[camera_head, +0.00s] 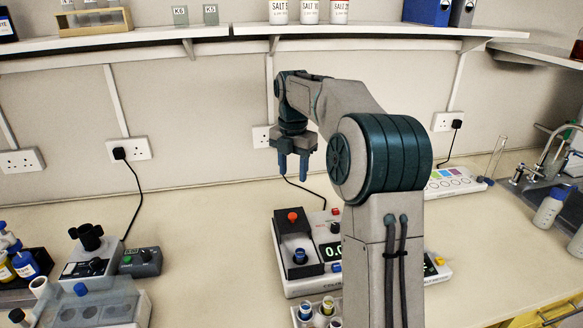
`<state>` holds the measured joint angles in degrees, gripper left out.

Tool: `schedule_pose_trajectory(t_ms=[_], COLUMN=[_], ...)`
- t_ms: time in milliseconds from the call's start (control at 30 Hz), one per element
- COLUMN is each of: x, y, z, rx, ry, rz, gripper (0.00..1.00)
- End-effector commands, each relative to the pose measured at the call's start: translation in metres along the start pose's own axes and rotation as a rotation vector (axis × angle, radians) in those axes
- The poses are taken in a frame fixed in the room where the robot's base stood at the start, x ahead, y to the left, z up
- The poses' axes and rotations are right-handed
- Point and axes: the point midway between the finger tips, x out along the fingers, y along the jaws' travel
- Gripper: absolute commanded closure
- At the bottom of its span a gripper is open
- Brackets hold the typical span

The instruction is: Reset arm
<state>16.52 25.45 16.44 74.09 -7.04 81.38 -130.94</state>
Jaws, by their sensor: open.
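My arm rises from the bottom of the head view and bends over at the elbow, with the wrist pointing down. My gripper (292,168) is open and empty. It hangs above the bench (190,225), in front of the back wall and behind the instrument with the display. Its two blue fingers point downward and appear to touch nothing. My upper arm hides part of the bench and of the instrument.
An instrument (303,285) with a red knob and display stands under my arm. Several capped vials (325,308) stand before it. Devices (95,262) and bottles (27,266) crowd the left. A sink (574,220) and wash bottle (551,205) are right. A shelf (150,38) runs above.

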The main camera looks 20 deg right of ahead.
Motion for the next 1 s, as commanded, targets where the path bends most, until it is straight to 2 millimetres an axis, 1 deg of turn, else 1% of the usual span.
schedule_pose_trajectory(t_ms=[133,267,367,500,667,867,1000], x=[-0.001,-0.010,-0.017,-0.021,-0.020,-0.008,0.007], y=[-0.001,-0.010,-0.024,-0.048,-0.079,-0.121,-0.151], z=[-0.002,-0.026,-0.050,-0.083,-0.120,-0.164,-0.193], rx=[0.009,0.172,0.361,0.645,0.976,1.392,1.683], ry=[-0.003,-0.032,-0.059,-0.087,-0.098,-0.069,-0.018], rz=[0.000,0.007,0.023,0.060,0.119,0.207,0.268], gripper=[0.55,0.55,0.55,0.55,0.55,0.55,0.55])
